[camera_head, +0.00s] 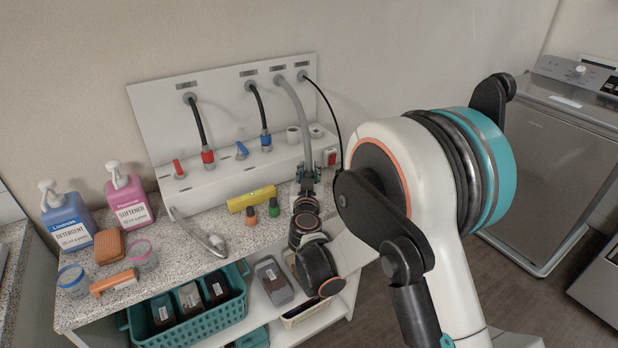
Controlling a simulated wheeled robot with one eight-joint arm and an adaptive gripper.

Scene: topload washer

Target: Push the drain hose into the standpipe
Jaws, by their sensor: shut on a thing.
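The grey drain hose (293,101) runs from the back panel down to my gripper (307,177). My gripper is shut on its lower end, above the front of the white ledge. The hose's tip is largely hidden by the fingers and wrist. Two short white pipe stubs stand on the ledge, a left one (293,135) and a right one (316,130). I cannot tell which is the standpipe. Both are behind my gripper, and the held hose end looks apart from them.
A red-ended hose (207,156), a blue-ended hose (265,139) and a thin black cable (334,113) hang nearby. Detergent (69,224) and softener (129,202) stand left.

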